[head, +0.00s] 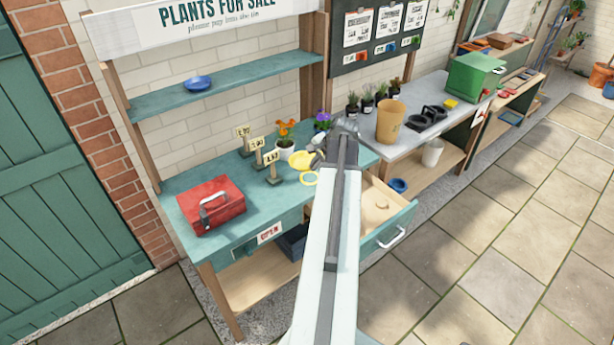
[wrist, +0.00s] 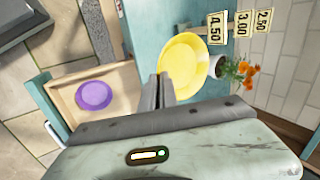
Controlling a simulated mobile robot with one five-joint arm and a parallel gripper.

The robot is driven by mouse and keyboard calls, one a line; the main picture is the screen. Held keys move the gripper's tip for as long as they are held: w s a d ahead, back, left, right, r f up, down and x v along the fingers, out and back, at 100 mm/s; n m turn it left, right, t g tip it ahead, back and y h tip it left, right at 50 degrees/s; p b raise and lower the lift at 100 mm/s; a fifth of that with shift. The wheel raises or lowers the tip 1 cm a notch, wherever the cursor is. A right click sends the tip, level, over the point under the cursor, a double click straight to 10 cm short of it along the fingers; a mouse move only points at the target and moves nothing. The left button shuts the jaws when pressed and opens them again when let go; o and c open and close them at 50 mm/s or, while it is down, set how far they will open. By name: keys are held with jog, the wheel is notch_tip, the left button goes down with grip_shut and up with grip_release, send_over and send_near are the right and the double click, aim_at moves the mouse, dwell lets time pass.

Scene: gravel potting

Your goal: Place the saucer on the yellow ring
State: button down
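A yellow saucer (head: 300,159) is at my gripper (head: 318,157) above the teal bench, beside the potted orange flowers. In the wrist view the saucer (wrist: 184,64) fills the space beyond my fingertips (wrist: 164,82), which are close together at its rim. My gripper appears shut on that rim. I cannot make out the ring separately in the wrist view.
An open drawer (head: 402,222) juts out right of my arm; the wrist view shows a purple saucer (wrist: 94,95) in it. Price signs (head: 257,155) and an orange-flowered pot (head: 285,147) stand close by. A red toolbox (head: 212,206) is at the bench's left, a blue saucer (head: 198,83) on the shelf.

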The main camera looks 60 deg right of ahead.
jog(key=shift+s, duration=0.1)
jog(key=s+f+b, duration=0.9)
jog(key=f+b, duration=0.2)
jog(key=b, duration=0.1)
jog(key=shift+m, duration=0.3)
jog(key=w+d, duration=0.3)
jog(key=w, duration=0.1)
jog(key=w+d+f, duration=0.1)
jog(key=w+d, duration=0.2)
jog(key=w, duration=0.1)
jog(key=w+d+b, duration=0.1)
jog(key=w+d, duration=0.2)
jog(key=w, duration=0.1)
jog(key=shift+w+f, duration=0.15)
jog(key=shift+f, duration=0.25)
jog(key=shift+w+d, duration=0.4)
jog(key=shift+w, duration=0.05)
notch_tip(320, 180, down, 4)
jog(key=b, duration=0.4)
jog(key=shift+s+a, duration=0.1)
jog(key=shift+a, duration=0.05)
jog(key=shift+r, duration=0.25)
jog(key=shift+f, duration=0.15)
jog(key=c, duration=1.9)
grip_release()
